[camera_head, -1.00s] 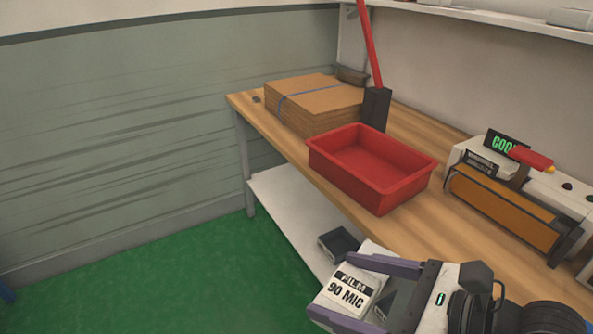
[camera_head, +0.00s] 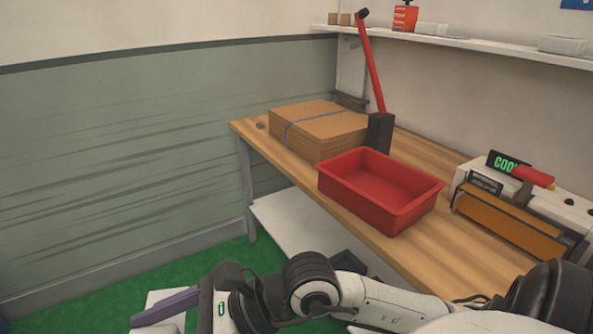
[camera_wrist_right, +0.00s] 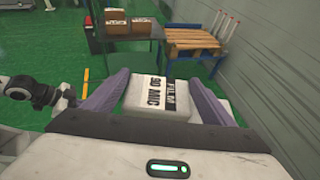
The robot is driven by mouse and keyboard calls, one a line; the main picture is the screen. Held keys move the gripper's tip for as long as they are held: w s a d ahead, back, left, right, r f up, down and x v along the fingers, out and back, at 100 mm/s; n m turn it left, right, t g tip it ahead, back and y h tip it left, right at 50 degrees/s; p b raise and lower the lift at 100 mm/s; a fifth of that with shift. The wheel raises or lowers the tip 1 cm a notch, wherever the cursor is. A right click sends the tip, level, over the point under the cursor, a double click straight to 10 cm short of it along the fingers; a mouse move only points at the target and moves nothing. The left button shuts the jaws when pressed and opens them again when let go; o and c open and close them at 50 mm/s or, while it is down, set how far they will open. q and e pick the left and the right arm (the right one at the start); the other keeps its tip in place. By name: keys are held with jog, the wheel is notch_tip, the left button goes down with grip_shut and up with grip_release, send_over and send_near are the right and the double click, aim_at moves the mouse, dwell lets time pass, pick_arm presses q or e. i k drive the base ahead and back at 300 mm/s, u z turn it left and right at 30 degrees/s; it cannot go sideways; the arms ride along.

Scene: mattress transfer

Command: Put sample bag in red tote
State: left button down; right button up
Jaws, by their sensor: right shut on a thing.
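The red tote (camera_head: 362,203) stands empty on the wooden workbench in the head view. The sample bag (camera_wrist_right: 150,103) is a white packet marked FILM 90 MIC; in the right wrist view it sits between the two purple fingers. My right gripper (camera_wrist_right: 151,84) is shut on it. In the head view this gripper (camera_head: 160,312) is low at the left, over the floor, apart from the bench and well left of the tote. A pale piece beside its finger there may be the bag; its label is hidden. My left gripper is not in view.
Strapped flat cardboard (camera_head: 318,132) and a red-handled tool (camera_head: 379,135) stand behind the tote. A sealing machine (camera_head: 510,215) is to its right. A lower white shelf (camera_head: 300,222) lies under the bench (camera_head: 290,172). Green floor is free at the left.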

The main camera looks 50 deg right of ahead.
aim_at(378, 196)
jog(key=i, duration=2.05)
jog(key=z, duration=2.4)
